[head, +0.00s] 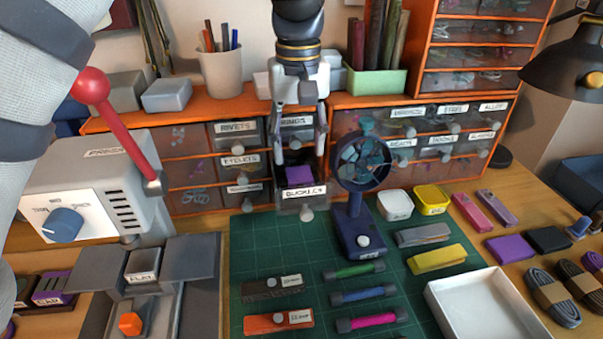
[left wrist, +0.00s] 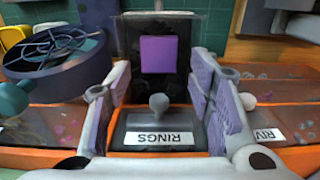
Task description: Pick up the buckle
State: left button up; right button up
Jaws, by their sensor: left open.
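The buckle is a small purple block (head: 298,175) lying in the pulled-out drawer labelled BUCKLES (head: 301,193) in the middle of the orange cabinet. My left gripper (head: 303,147) points down in front of the cabinet, open and empty, just above the buckle. In the left wrist view the buckle (left wrist: 159,54) shows beyond the open fingers (left wrist: 160,88), roughly centred between them and not touched. The drawer labelled RINGS (left wrist: 160,137) shows upside down near the gripper. My right gripper is in neither view.
A grey press with a red lever (head: 120,130) stands at left. The green mat (head: 262,240) holds tools; a white tray (head: 487,310) lies front right.

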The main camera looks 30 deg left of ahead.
aim_at(299, 174)
pick_arm(q)
notch_tip(299, 174, down, 6)
jog(key=shift+w+r, duration=0.15)
jog(key=shift+r, duration=0.05)
jog(key=c, duration=0.5)
jog(key=shift+c, duration=0.2)
